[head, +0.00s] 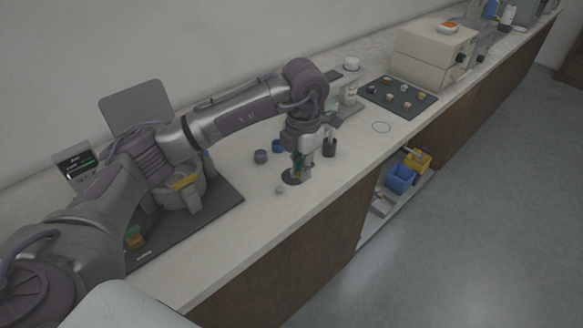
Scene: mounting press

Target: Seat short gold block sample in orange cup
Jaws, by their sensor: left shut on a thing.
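My left gripper (301,174) points down over a dark round disc (291,179) on the bench. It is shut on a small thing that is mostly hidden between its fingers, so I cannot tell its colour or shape. I cannot pick out the short gold block sample with certainty; several small samples stand on a dark tray (413,102) further back. A small orange and green item (135,239) sits on the dark mat at the left; I cannot tell whether it is the orange cup. My right gripper is not in view.
The press (182,190) is partly behind my arm. The bench's front strip is clear.

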